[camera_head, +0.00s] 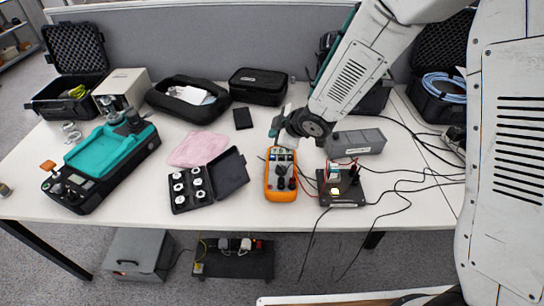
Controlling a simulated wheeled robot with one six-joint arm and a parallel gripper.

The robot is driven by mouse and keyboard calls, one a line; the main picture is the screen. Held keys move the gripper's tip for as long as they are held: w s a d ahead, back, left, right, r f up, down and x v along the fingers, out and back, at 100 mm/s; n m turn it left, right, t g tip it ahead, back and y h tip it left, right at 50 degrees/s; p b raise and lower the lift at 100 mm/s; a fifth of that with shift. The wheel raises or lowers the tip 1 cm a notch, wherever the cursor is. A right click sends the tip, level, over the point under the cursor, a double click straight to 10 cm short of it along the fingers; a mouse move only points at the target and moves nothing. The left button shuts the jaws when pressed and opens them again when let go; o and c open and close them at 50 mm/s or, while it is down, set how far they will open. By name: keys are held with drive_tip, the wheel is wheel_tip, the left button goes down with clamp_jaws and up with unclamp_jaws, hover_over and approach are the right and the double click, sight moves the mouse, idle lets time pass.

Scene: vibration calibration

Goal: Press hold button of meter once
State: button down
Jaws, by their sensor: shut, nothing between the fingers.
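The meter (269,192) is a handheld device with an orange case. It lies on the white table, a little right of the picture's middle, with its lower end near the front edge. Its lower face has dark round parts. My gripper (281,146) is shut and empty, at the end of my white arm reaching in from the upper right. Its tips are over the meter's upper end and cover part of it. I cannot tell whether they touch it. The hold button is too small or hidden to make out.
An open black case with white round pieces (198,190) lies left of the meter. A black device with a lit part (336,191) and cables stands right of it. A pink cloth (196,149) and a teal-topped machine (103,150) are farther left. The table (130,207) has bare front space.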

hover_over(275, 160)
drive_tip(key=shift+f, duration=3.2)
drive_tip(key=shift+f, duration=0.1)
drive_tip(key=shift+f, duration=0.3)
drive_tip(key=shift+f, duration=0.4)
drive_tip(key=shift+r, duration=0.85)
drive_tip(key=shift+r, duration=2.5)
